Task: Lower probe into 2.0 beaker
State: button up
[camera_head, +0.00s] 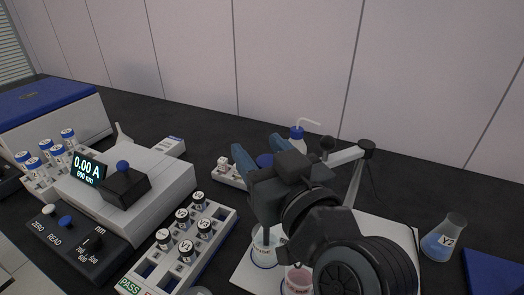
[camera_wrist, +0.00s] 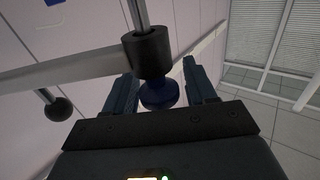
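The probe's blue knob (camera_wrist: 158,95) sits below a black collar (camera_wrist: 147,52) on a metal rod in the wrist view. My gripper (camera_wrist: 165,85) has its two dark blue fingers apart, one on each side of the knob; narrow gaps show beside it. In the head view, my gripper (camera_head: 262,148) is above the mat, with a blue piece (camera_head: 265,160) between its fingers. Two beakers stand below: one with pale liquid (camera_head: 264,250) and one with pinkish liquid (camera_head: 297,282), partly hidden by my arm. Their labels are unreadable, so I cannot tell which is 2.0. The probe's lower end is hidden.
A jointed stand arm (camera_head: 347,156) rises behind my gripper. A vial rack (camera_head: 215,236) and a meter (camera_head: 160,186) fill the left.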

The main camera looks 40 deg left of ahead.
grip_shut()
notch_tip(320, 180, up, 8)
jog(key=p, duration=0.5)
jog(key=shift+r, duration=0.3)
jog(key=shift+c, duration=0.5)
grip_release()
jog(key=shift+o, duration=1.3)
jog(key=shift+d, duration=0.1)
jog(key=b+v, duration=0.1)
jog(key=v, duration=0.6)
jog(key=shift+s+d+b, duration=0.25)
jog(key=shift+b, duration=0.15)
jog(key=shift+c, duration=0.2)
